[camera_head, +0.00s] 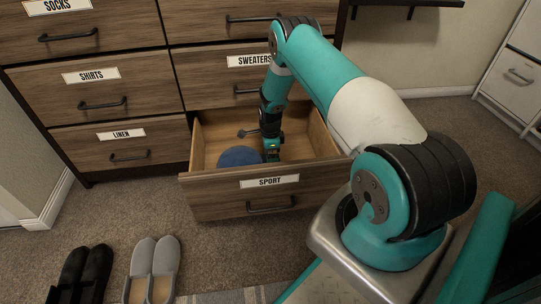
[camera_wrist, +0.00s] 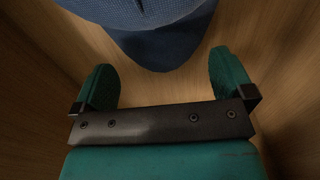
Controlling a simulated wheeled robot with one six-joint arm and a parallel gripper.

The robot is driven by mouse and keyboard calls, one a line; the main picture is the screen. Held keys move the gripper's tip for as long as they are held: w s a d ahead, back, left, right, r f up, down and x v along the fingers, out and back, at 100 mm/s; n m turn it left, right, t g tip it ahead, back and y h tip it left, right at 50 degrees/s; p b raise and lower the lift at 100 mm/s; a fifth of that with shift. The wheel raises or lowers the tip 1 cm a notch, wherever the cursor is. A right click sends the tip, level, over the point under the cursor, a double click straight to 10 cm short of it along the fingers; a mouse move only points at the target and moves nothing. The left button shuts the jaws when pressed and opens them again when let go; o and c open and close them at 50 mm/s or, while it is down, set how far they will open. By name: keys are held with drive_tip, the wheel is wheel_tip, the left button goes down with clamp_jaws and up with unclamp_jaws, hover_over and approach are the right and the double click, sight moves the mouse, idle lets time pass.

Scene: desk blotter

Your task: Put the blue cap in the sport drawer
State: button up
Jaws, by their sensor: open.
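The sport drawer (camera_head: 268,195) is pulled open, with a "SPORT" label on its front. The blue cap (camera_head: 238,157) lies inside it, toward the left. The blue cap also shows at the top of the wrist view (camera_wrist: 155,30), its brim edge just beyond my fingertips. My gripper (camera_head: 270,152) reaches down into the drawer beside the cap. In the wrist view my gripper (camera_wrist: 163,80) is open, with its two teal fingers apart and nothing between them. The wooden drawer walls surround it.
Closed drawers labelled socks, shirts (camera_head: 92,92), linen (camera_head: 120,145) and sweaters (camera_head: 250,75) surround the open one. Black shoes (camera_head: 83,270) and grey shoes (camera_head: 153,268) stand on the carpet at lower left. A white cabinet (camera_head: 515,80) is at right.

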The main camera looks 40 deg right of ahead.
drive_tip(key=w+a+r+n+p, duration=0.1)
drive_tip(key=a+r+n+p, duration=0.2)
drive_tip(key=r, duration=0.7)
drive_tip(key=w+a+r+n, duration=0.1)
drive_tip(key=a+r+n, duration=0.2)
drive_tip(key=a+r, duration=0.5)
drive_tip(key=s+a+r+n+t+y, duration=0.1)
drive_tip(key=s+a+r+n, duration=0.2)
drive_tip(key=a+r+n, duration=0.45)
drive_tip(key=s+a+r+n+y, duration=0.1)
drive_tip(key=s+a+r+n, duration=0.2)
drive_tip(key=r, duration=0.7)
drive_tip(key=s+a+r+n, duration=0.3)
drive_tip(key=s+a+n, duration=0.1)
drive_tip(key=s, duration=0.4)
drive_tip(key=s+a+r+n+y, duration=0.1)
drive_tip(key=s+a+r+n, duration=0.3)
drive_tip(key=s, duration=0.4)
drive_tip(key=s+a+r+n+g+y, duration=0.1)
drive_tip(key=s+a+r+n, duration=0.3)
drive_tip(key=s+n, duration=0.3)
drive_tip(key=shift+s+a+r, duration=0.25)
drive_tip(key=shift+s+a, duration=0.4)
drive_tip(key=shift+s, duration=0.25)
drive_tip(key=shift+c, duration=0.5)
